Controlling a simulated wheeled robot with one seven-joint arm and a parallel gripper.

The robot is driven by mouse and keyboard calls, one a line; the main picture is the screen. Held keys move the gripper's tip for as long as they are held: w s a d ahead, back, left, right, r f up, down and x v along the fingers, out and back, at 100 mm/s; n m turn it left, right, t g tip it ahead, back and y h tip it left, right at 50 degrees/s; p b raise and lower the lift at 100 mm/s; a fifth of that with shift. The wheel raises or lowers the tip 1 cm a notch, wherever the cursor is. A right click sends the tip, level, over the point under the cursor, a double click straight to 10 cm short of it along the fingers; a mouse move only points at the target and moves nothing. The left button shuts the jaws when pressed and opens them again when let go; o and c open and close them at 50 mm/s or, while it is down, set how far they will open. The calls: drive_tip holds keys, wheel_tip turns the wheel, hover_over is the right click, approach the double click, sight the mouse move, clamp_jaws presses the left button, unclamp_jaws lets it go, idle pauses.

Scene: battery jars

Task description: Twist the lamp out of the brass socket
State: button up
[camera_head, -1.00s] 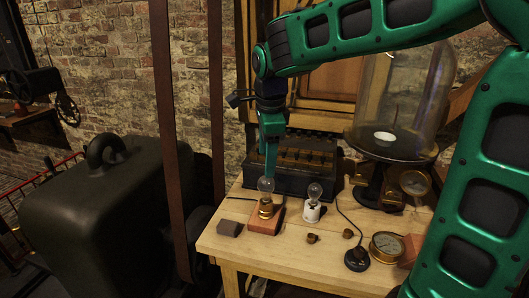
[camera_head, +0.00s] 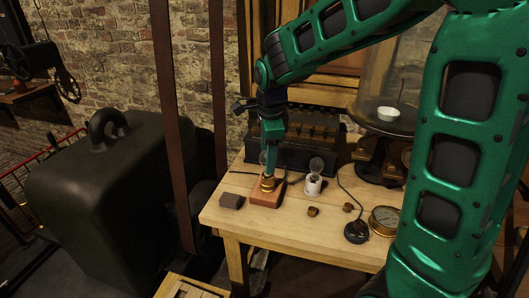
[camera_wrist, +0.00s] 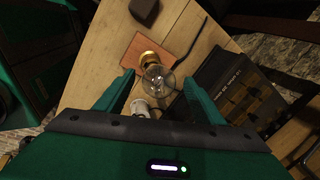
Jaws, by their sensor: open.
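The brass socket (camera_head: 267,184) stands on a reddish-brown block (camera_head: 262,199) on the wooden table. A clear glass lamp (camera_wrist: 160,80) sits in the brass socket, which also shows in the wrist view (camera_wrist: 149,58). My gripper (camera_head: 268,170) is above the socket and largely hides the lamp in the head view. In the wrist view my two green fingers (camera_wrist: 157,88) are apart, one on each side of the lamp, with gaps between; the gripper is open and empty. A second clear bulb in a white porcelain socket (camera_head: 313,186) stands just to the right.
A dark grey block (camera_head: 231,201) lies left of the socket. Two small brass pieces (camera_head: 313,211), a black cabled part (camera_head: 356,232) and a brass gauge (camera_head: 385,220) lie to the right. A dark slotted box (camera_head: 300,148) and a glass dome (camera_head: 400,75) stand behind.

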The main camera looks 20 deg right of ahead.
drive_tip(key=c, duration=1.3)
drive_tip(key=n, duration=0.4)
drive_tip(key=shift+s+d+y, duration=0.1)
drive_tip(key=shift+s+y, duration=0.05)
drive_tip(key=shift+y, duration=0.25)
drive_tip(key=shift+s+n, duration=0.1)
drive_tip(key=shift+n, duration=1.1)
drive_tip(key=shift+y, duration=0.3)
drive_tip(key=shift+d+n, duration=0.1)
drive_tip(key=shift+n, duration=1.1)
drive_tip(key=n+y, duration=0.1)
drive_tip(key=n, duration=0.3)
drive_tip(key=shift+g, duration=0.3)
